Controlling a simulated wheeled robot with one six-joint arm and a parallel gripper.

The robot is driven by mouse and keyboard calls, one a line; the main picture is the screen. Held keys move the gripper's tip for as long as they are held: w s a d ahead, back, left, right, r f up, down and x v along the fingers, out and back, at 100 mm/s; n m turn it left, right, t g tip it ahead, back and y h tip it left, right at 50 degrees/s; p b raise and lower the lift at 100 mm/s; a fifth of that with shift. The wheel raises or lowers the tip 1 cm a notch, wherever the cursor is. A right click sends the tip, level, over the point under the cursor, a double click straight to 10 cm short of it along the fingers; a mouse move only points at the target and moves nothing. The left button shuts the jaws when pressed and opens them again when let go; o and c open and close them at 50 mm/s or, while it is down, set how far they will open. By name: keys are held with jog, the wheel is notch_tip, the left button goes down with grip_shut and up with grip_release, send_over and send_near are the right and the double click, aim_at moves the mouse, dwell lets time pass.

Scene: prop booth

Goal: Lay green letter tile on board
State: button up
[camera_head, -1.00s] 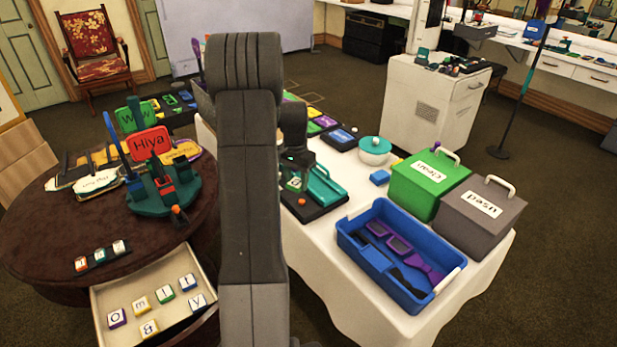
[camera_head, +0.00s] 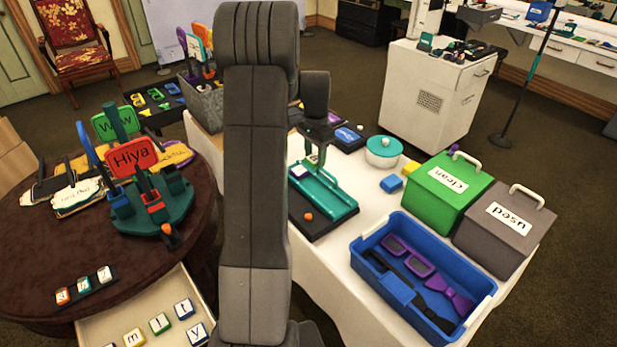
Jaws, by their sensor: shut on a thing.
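My gripper (camera_head: 318,160) is over the far part of the teal tray (camera_head: 342,203) on the white table. Its fingers are small and dark in this view. The green letter tile between them cannot be made out now. Another green-edged letter tile (camera_head: 160,323) lies in the open drawer of the round table. A small black board (camera_head: 95,286) holding a row of 3 letter tiles lies on the round table's near left. I cannot tell which surface is the task's board.
A blue bin (camera_head: 363,258) with purple and black items, a green "clean" box (camera_head: 440,195) and a grey "used" box (camera_head: 500,235) stand right of the tray. A sign stand (camera_head: 150,215) is on the round table. My arm hides the middle.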

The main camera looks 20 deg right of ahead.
aim_at(314, 187)
jog(key=shift+w+f+p, duration=0.1)
jog(key=shift+f+p, duration=0.2)
jog(key=shift+f, duration=4.75)
jog(key=o, duration=0.9)
jog(key=shift+o, duration=0.2)
jog(key=shift+r, duration=0.1)
notch_tip(314, 187, up, 12)
jog(key=shift+r, duration=0.1)
